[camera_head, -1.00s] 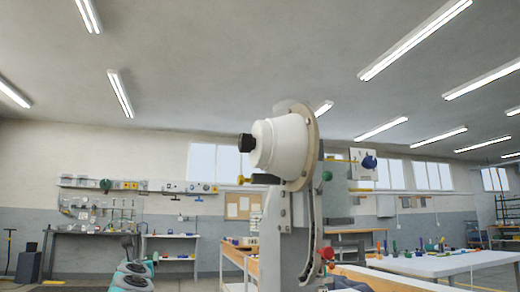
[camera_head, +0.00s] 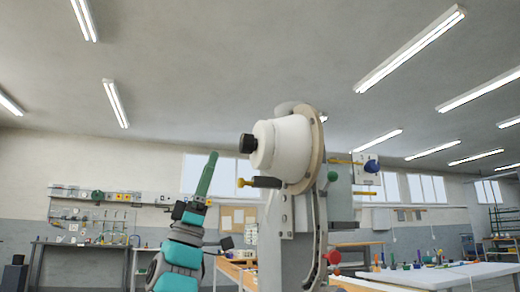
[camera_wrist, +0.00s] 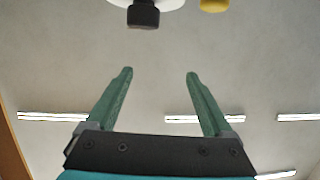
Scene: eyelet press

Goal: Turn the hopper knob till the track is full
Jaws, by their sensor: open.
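The hopper is a white drum (camera_head: 283,149) on a tan round plate, high on the grey press (camera_head: 288,225). Its black knob (camera_head: 247,143) sticks out to the left. In the wrist view the black knob (camera_wrist: 143,15) is at the top edge, beyond the fingertips and a little left of centre. The curved track (camera_head: 316,240) runs down the press; I cannot tell how full it is. My gripper (camera_head: 212,155) points up, left of the knob and apart from it. In the wrist view my gripper (camera_wrist: 161,73) has its two green fingers spread with nothing between them.
A yellow knob (camera_head: 241,182) on a dark bar sits below the drum; yellow also shows in the wrist view (camera_wrist: 214,5). A red knob (camera_head: 333,257) is low on the press. A white table (camera_head: 440,278) stands at right. Free air lies left of the drum.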

